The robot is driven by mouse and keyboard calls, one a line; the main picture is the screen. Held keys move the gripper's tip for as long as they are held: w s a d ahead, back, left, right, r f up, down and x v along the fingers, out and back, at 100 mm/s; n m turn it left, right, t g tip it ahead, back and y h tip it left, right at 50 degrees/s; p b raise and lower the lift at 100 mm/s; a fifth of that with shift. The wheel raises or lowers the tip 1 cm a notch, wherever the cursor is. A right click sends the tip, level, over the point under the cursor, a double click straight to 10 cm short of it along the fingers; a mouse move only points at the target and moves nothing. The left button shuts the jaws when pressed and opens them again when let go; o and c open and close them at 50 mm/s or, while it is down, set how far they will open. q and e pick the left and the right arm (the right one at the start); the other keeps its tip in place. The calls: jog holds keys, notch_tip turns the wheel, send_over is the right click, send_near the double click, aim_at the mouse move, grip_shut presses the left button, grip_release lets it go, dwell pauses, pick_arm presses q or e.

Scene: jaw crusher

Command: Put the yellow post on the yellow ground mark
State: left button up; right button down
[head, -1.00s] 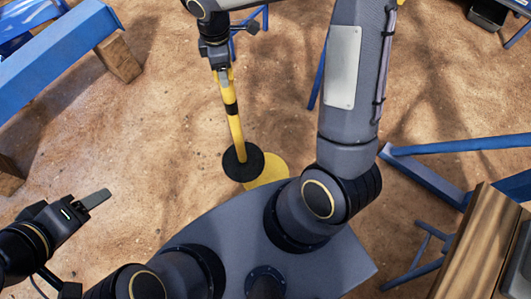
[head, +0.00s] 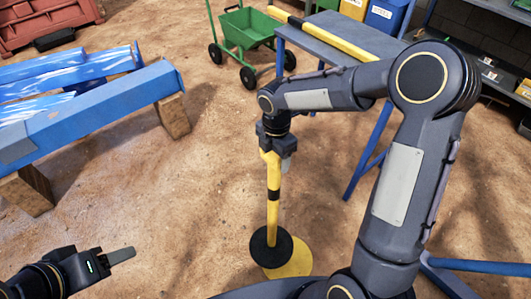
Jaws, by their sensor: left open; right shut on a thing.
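The yellow post (head: 273,178) with a black band stands upright on its round black base (head: 270,249). My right gripper (head: 275,152) is shut on the top of the post. The yellow ground mark (head: 292,262) is a flat disc on the dirt. The black base overlaps the mark's upper left part in the head view, and the mark's rest shows to the right and below. I cannot tell whether the base touches the ground. My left gripper (head: 122,256) is at the lower left, open and empty, far from the post.
Blue beams (head: 85,115) on wooden blocks (head: 172,116) lie at the left. A green cart (head: 245,42) stands at the back. A blue-legged table (head: 335,42) with a yellow-and-black bar stands behind my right arm. Sandy ground around the post is clear.

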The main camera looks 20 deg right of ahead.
jog(key=s+d+f, duration=0.5)
jog(key=d+f, duration=0.2)
jog(key=f, duration=0.3)
jog(key=shift+s+f+b, duration=0.35)
jog(key=shift+b, duration=0.1)
jog(key=shift+f, duration=0.15)
jog(key=shift+c, duration=1.4)
grip_release()
jog(key=shift+d, duration=0.1)
